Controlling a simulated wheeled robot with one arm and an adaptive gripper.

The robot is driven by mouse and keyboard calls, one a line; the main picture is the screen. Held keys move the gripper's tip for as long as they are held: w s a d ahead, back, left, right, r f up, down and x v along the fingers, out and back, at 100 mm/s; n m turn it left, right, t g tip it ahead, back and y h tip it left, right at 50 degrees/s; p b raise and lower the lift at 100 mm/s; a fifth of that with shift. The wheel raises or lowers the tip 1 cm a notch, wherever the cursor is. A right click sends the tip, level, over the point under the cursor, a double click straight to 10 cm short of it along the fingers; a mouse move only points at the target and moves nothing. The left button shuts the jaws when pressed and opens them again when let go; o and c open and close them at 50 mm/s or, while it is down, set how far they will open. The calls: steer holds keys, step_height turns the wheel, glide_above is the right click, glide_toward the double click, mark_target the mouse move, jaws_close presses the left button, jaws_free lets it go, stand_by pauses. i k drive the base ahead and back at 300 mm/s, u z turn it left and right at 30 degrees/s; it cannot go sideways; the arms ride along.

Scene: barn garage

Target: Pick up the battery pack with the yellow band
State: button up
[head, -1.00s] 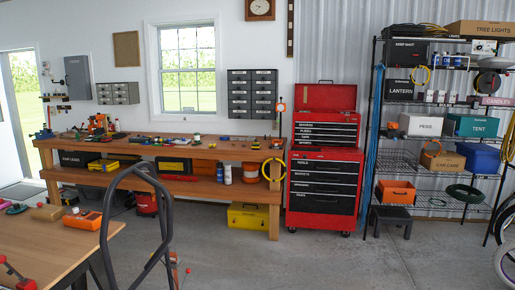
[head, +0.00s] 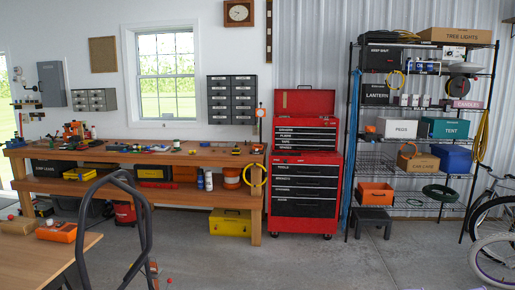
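I cannot make out a battery pack with a yellow band for certain in the head view. Several small tools and parts lie on the long wooden workbench (head: 218,161) against the wall, too small to identify. A small dark and yellow item (head: 236,151) sits toward the bench's right part; I cannot tell what it is. My gripper is not in view.
A black tubular handle (head: 145,215) stands in front of the bench at the left. A wooden table (head: 50,262) fills the lower left. A red tool chest (head: 304,218) and wire shelving (head: 405,171) stand right. Bicycle wheels are at far right. The middle floor is clear.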

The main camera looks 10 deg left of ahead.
mark_target(236, 150)
steer(key=u, duration=0.45)
steer(key=i, duration=5.65)
steer(key=u, duration=2.5)
steer(key=i, duration=1.2)
